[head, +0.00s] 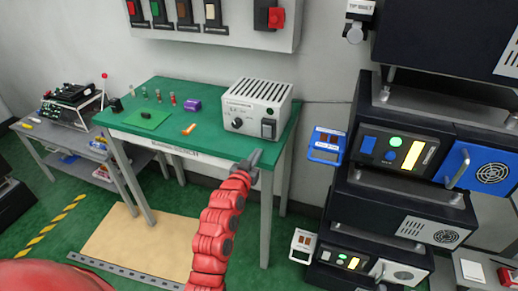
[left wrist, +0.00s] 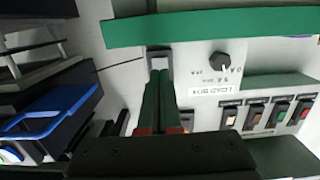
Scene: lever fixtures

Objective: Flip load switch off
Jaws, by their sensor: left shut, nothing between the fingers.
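The grey load box (head: 255,106) with a slotted top stands at the right end of the green bench. Its dark rocker-like load switch (head: 268,129) is at the right of its front face, beside a black knob (head: 237,123). My left gripper (head: 254,158) is shut and empty, just in front of and below the switch. In the left wrist view, turned upside down, the shut fingertips (left wrist: 160,74) point at the switch (left wrist: 159,58) and overlap its edge. I cannot tell whether they touch, or which way the switch is set. My right gripper is not in view.
The green bench (head: 160,90) also holds a purple block (head: 192,104), an orange piece (head: 188,130) and several small cylinders. A dark equipment rack (head: 346,195) stands close at the right, with a blue-framed panel (head: 326,145) projecting towards the bench. A wall panel (head: 250,35) hangs behind.

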